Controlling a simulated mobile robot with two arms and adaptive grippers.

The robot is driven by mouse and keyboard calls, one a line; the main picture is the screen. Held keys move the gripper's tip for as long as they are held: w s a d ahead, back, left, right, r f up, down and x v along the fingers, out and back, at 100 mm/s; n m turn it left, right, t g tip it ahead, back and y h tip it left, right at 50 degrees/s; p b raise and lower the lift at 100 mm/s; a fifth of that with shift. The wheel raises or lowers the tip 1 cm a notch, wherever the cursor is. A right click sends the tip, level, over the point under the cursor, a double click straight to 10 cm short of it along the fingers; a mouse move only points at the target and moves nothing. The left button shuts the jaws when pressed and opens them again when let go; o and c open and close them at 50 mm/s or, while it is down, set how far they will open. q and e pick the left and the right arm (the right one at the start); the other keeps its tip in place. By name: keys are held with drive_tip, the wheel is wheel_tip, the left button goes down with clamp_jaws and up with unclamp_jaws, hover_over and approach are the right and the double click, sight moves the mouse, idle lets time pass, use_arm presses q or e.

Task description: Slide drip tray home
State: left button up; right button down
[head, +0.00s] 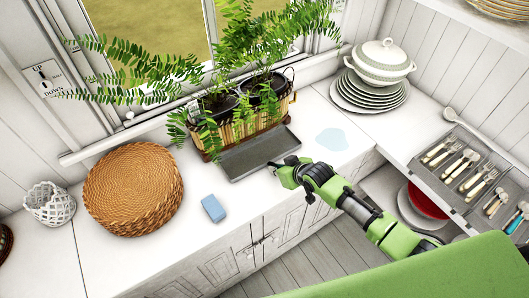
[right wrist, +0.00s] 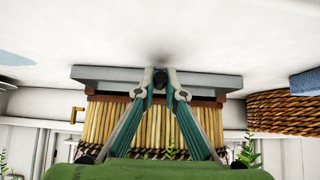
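The drip tray (head: 260,153) is a shallow dark grey rectangle on the white counter, in front of the wooden-slatted planter (head: 250,122). In the right wrist view, the tray's long edge (right wrist: 215,82) lies across the picture beside the planter's slats (right wrist: 160,125). My right gripper (head: 277,168) is by the tray's front right part in the head view. Its two fingers (right wrist: 160,78) come together at the tray edge in the wrist view and look shut, with nothing clearly held. I cannot tell whether they touch the tray. My left gripper is not in view.
A blue sponge (head: 213,208) and a round wicker mat stack (head: 133,188) lie to the left. A pale wet patch (head: 332,139) is right of the tray; plates (head: 370,94) stand at the back right. Ferns overhang the planter. The counter's front edge is close.

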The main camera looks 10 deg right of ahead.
sight(253, 144)
drive_tip(key=shift+w, duration=0.15)
idle(0.4)
drive_tip(key=shift+w+a+b, duration=0.35)
drive_tip(key=shift+w+b, duration=0.2)
drive_tip(key=shift+w, duration=0.4)
drive_tip(key=shift+w+a+b, duration=0.4)
drive_tip(key=shift+w+b, duration=0.1)
drive_tip(key=shift+w, duration=0.4)
drive_tip(key=shift+w+a+b, duration=0.35)
drive_tip(key=shift+w+b, duration=0.2)
drive_tip(key=shift+w, duration=0.4)
drive_tip(key=shift+w+a+b, duration=0.25)
drive_tip(key=shift+w+b, duration=0.35)
drive_tip(key=shift+w, duration=0.15)
drive_tip(key=shift+w+a+b, duration=0.3)
drive_tip(key=shift+w+b, duration=0.25)
drive_tip(key=shift+w, duration=0.25)
drive_tip(key=shift+w+a+b, duration=0.25)
drive_tip(key=shift+w+b, duration=0.35)
drive_tip(key=shift+w, duration=0.15)
drive_tip(key=shift+w+a+b, duration=0.25)
drive_tip(key=shift+w+b, duration=0.2)
drive_tip(key=shift+w, duration=0.2)
drive_tip(key=c, duration=2.1)
unclamp_jaws()
